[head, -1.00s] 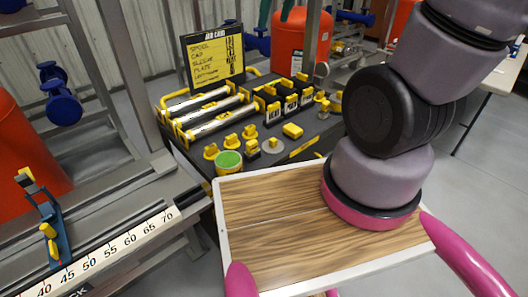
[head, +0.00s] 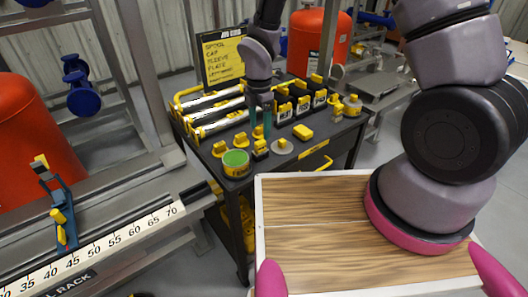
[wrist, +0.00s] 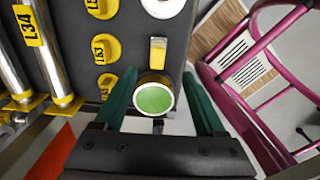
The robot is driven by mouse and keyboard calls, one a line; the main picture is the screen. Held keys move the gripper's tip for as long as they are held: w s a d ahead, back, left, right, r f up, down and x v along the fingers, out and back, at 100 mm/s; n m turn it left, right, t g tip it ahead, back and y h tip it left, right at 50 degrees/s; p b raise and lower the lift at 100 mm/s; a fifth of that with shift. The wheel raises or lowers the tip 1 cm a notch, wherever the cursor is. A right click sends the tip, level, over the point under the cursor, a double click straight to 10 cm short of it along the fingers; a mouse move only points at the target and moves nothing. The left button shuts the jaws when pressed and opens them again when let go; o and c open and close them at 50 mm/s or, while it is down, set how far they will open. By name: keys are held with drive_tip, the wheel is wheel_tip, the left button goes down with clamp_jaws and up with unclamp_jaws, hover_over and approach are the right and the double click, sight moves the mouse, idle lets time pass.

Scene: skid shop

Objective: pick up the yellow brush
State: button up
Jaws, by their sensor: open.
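My gripper (head: 261,127) hangs over the dark workbench with its green fingers apart and nothing between them. In the wrist view my gripper (wrist: 158,73) has the green-topped yellow tin (wrist: 153,97) showing between its fingers, below them. A small yellow piece with a pale face (wrist: 158,52) lies just beyond the tin. In the head view a yellow-and-black piece (head: 261,150) stands beside the tin (head: 235,162). I cannot tell for certain which of these is the yellow brush.
Black labelled blocks (head: 302,101) and silver rollers (head: 218,119) stand behind, before a yellow list board (head: 223,58). A ruler rack (head: 110,245) is at left. A wood-floored tray (head: 300,245) is in front.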

sight(260, 142)
drive_tip(key=f, duration=0.9)
drive_tip(key=shift+w, duration=0.3)
clamp_jaws()
wheel_tip(260, 142, up, 10)
drive_tip(key=shift+r, duration=0.1)
drive_tip(key=c, duration=0.6)
unclamp_jaws()
drive_tip(key=shift+c, duration=0.2)
clamp_jaws()
